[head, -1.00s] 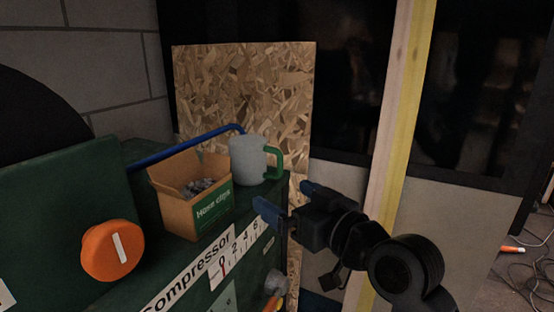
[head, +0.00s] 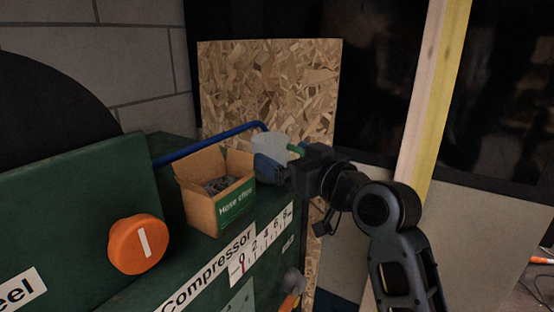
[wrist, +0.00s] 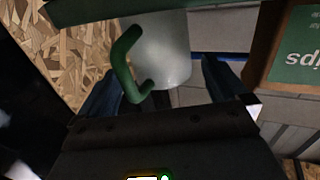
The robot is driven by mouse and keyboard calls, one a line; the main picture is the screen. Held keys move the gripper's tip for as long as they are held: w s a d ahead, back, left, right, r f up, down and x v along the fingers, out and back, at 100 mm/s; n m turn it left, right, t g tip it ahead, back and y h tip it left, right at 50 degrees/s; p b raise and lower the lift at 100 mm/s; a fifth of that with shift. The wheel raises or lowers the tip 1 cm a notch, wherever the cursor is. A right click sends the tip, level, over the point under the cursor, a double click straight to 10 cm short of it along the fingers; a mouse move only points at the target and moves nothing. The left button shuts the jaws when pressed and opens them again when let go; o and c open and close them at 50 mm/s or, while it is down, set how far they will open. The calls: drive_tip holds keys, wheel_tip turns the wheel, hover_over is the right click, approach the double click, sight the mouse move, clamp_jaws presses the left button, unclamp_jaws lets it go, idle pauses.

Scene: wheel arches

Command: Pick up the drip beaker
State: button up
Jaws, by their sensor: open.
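The drip beaker is a pale translucent cup with a green handle. My gripper (wrist: 160,85) is open, with one finger on each side of the beaker's near part. I cannot tell whether either finger touches it.
An open cardboard box of hose clips (head: 222,198) stands close left of the beaker. A blue pipe (head: 210,143) runs behind the box. A chipboard panel (head: 265,85) stands behind, and an orange knob (head: 138,244) sticks out at the front left.

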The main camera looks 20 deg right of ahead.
drive_tip(key=shift+x, duration=1.35)
drive_tip(key=shift+c, duration=0.4)
drive_tip(key=c, duration=0.9)
drive_tip(key=shift+c, duration=0.3)
drive_tip(key=shift+r, duration=0.1)
